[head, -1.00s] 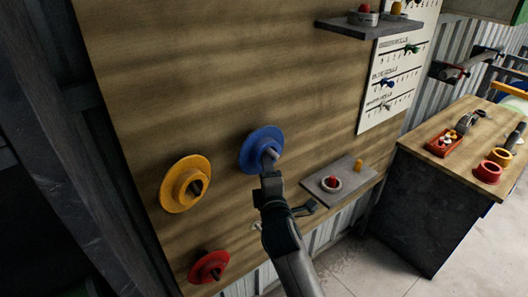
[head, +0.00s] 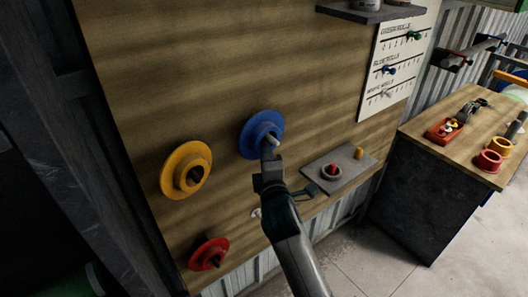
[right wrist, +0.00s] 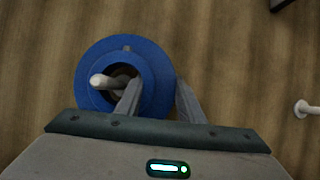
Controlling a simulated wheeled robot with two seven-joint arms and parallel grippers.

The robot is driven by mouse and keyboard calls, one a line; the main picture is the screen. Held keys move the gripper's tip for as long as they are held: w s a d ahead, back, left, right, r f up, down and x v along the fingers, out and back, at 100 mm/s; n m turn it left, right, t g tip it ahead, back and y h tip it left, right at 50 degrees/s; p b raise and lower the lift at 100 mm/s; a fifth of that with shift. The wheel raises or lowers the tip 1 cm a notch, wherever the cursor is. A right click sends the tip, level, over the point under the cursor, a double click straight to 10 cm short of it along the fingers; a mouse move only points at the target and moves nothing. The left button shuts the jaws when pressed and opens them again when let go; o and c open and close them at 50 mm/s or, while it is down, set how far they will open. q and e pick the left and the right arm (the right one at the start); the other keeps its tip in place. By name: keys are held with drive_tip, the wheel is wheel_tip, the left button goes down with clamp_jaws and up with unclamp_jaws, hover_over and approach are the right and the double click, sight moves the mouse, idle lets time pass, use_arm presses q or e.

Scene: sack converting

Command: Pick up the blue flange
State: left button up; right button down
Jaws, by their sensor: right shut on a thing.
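The blue flange (head: 256,128) is on a pale peg on the wooden board, in the upper middle of the head view. My right gripper (head: 267,154) reaches it from below and is shut on it. In the right wrist view the blue flange (right wrist: 98,58) faces me, with the peg's end coming out of its bore. One finger of my right gripper (right wrist: 157,97) goes into the bore beside the peg; the other is at the right outer side of the flange. The exact contact is partly hidden. My left gripper is not in view.
A yellow flange (head: 169,179) and a red flange (head: 209,254) hang on the board to the left and below. A small grey shelf (head: 345,177) with a ring and small pieces is close right of my arm. A workbench (head: 462,150) stands further right.

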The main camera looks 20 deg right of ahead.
drive_tip(key=shift+r, duration=0.5)
drive_tip(key=shift+s+d, duration=0.1)
drive_tip(key=shift+s, duration=0.2)
drive_tip(key=s+d, duration=0.3)
drive_tip(key=s, duration=0.5)
drive_tip(key=s+d, duration=0.3)
drive_tip(key=s, duration=0.5)
drive_tip(key=shift+s, duration=0.15)
